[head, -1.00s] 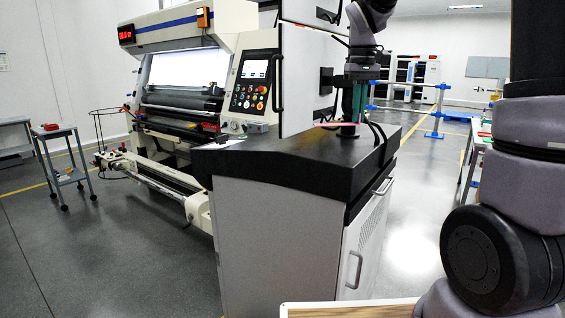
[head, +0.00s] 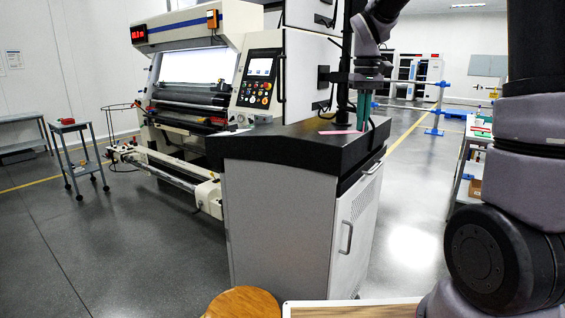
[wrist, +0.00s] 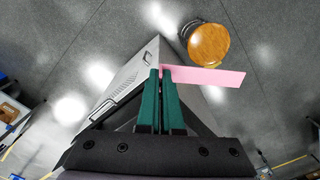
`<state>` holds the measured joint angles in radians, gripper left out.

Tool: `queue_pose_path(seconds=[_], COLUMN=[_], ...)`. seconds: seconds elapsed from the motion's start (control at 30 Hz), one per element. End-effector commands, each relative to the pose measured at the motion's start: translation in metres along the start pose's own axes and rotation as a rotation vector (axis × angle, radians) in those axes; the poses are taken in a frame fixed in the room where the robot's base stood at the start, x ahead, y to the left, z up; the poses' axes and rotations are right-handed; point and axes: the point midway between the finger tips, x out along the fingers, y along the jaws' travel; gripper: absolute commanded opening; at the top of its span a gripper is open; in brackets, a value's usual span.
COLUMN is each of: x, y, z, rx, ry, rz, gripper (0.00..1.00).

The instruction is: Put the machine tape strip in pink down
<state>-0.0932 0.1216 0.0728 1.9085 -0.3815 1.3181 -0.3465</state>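The pink tape strip (wrist: 208,76) sticks out to the right from between my green fingertips in the wrist view. In the head view the strip (head: 338,132) shows as a thin pink line against the black cabinet top. My gripper (wrist: 160,73) points down and is shut on one end of the strip, with a narrow gap between the fingers. In the head view my gripper (head: 363,128) is at the right part of the cabinet top. How high the strip is above that top I cannot tell.
A grey cabinet (head: 275,230) with a black top stands ahead, beside a large roll machine (head: 190,95) with a control panel. A round wooden stool (head: 243,303) is in front; it also shows in the wrist view (wrist: 208,44). A small trolley (head: 75,155) stands left. Grey floor is open.

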Motion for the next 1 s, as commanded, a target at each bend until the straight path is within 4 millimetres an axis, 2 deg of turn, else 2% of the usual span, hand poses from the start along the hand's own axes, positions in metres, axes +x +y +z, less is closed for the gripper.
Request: queue_pose_path(seconds=[0.17,0.37,0.47,0.7,0.8,0.9,1.0], x=[0.030,0.081,0.117,0.227,0.258,0.276,0.284], y=[0.009,0.023,0.033,0.061,0.069,0.074,0.076], z=[-0.011,-0.025,-0.031,-0.035,-0.032,-0.029,-0.028], rx=[0.011,0.031,0.048,0.108,0.128,0.142,0.148], ry=[-0.003,-0.007,-0.010,-0.009,-0.004,0.001,0.004], rz=[0.000,0.000,0.000,-0.003,-0.003,-0.003,-0.002], gripper=[0.00,0.00,0.00,0.00,0.00,0.00,0.00])
